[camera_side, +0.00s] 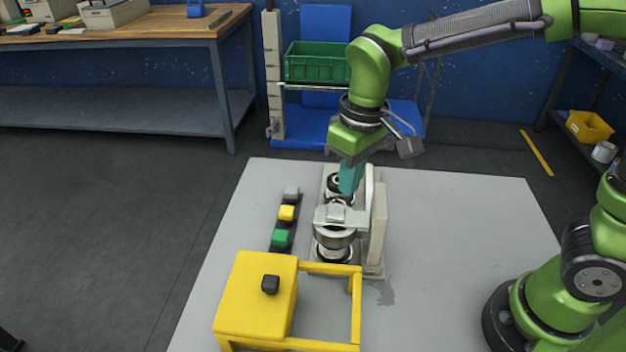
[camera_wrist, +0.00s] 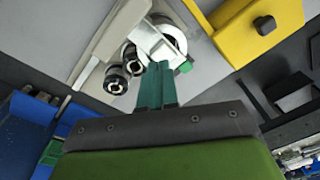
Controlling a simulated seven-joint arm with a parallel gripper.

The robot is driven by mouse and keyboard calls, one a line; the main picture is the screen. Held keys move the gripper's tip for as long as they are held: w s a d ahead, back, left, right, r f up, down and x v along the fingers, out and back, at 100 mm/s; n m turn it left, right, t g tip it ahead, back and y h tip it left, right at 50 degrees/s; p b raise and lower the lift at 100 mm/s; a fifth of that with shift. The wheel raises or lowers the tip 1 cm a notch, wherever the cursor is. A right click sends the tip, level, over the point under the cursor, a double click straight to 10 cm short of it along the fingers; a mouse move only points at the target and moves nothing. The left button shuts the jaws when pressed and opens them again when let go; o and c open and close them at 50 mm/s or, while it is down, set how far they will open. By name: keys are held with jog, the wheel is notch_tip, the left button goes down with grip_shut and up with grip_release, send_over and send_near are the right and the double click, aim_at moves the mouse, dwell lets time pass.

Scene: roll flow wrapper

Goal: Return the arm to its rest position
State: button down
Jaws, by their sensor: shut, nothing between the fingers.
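My gripper (camera_side: 351,178) has teal fingers and points down over the back part of the roll flow wrapper (camera_side: 377,225). Its fingers are shut with nothing between them. In the wrist view my gripper (camera_wrist: 157,68) shows as teal fingers at the centre, pressed together. The wrapper is a pale machine with dark-and-silver rollers (camera_wrist: 117,78) and a larger metal roll (camera_side: 334,236) near its front. The fingers overlap the rollers in the side view, and I cannot tell whether they touch.
A yellow box with a frame (camera_side: 254,298) and a black knob stands in front of the wrapper. A strip with grey, yellow and green buttons (camera_side: 286,213) lies to its left. The grey tabletop (camera_side: 480,215) is clear on the right. A green crate (camera_side: 316,64) stands behind.

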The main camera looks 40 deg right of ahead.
jog(key=s+d+r+m+t+y, duration=0.1)
jog(key=s+d+r+m+t, duration=0.5)
jog(key=s+d, duration=0.3)
jog(key=shift+s+d+t, duration=0.3)
jog(key=shift+s+d, duration=0.1)
jog(key=shift+d, duration=0.85)
